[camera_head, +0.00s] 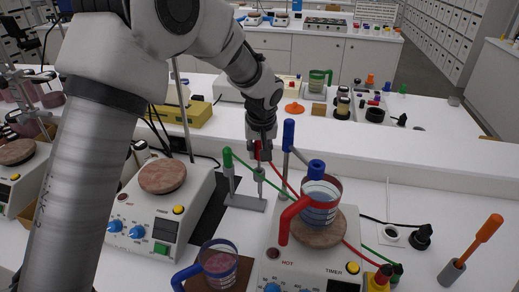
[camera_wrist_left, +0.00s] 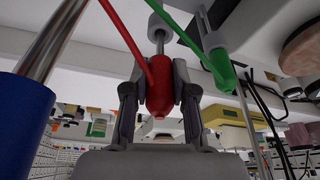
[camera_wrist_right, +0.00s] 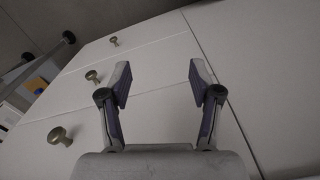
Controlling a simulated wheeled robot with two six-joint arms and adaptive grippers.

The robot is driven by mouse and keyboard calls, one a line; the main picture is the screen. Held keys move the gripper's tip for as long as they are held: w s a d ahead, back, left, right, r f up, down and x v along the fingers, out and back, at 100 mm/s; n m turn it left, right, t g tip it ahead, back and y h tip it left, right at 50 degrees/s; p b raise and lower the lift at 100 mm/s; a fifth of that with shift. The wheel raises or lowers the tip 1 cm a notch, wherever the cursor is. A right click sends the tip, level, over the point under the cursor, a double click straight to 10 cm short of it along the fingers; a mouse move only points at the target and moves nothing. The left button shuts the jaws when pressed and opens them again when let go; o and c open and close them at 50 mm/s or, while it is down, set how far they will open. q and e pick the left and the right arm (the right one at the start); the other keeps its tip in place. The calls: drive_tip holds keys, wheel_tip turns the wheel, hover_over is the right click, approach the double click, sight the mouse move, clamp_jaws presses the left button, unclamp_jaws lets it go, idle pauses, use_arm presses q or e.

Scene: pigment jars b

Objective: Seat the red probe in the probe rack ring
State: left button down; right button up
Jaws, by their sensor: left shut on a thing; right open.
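The red probe (camera_head: 258,152) is held upright in my left gripper (camera_head: 261,138), which is shut on its handle. The probe rack (camera_head: 245,203) has a grey base, with the green probe (camera_head: 228,160) standing in one ring. The other ring (camera_head: 259,173) is just under the red probe. In the left wrist view, the red handle (camera_wrist_left: 160,92) is between the fingers, and its metal shaft runs to the grey ring (camera_wrist_left: 158,23). The shaft seems to enter the ring, with a gap below the handle. My right gripper (camera_wrist_right: 157,80) is open and empty, outside the head view.
A blue-topped post (camera_head: 288,135) stands close right of the rack. A red-handled beaker (camera_head: 320,203) sits on the front hot plate; another hot plate (camera_head: 162,180) is at left. Red and green cables cross here. The right wrist view shows white drawers (camera_wrist_right: 150,50).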

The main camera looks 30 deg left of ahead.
sight(259, 161)
use_arm(q)
drive_tip(key=shift+f+b, duration=1.35)
drive_tip(key=shift+f, duration=0.7)
drive_tip(key=c, duration=0.9)
unclamp_jaws()
drive_tip(key=shift+o, duration=0.2)
drive_tip(key=v, duration=1.2)
drive_tip(key=shift+s, duration=0.1)
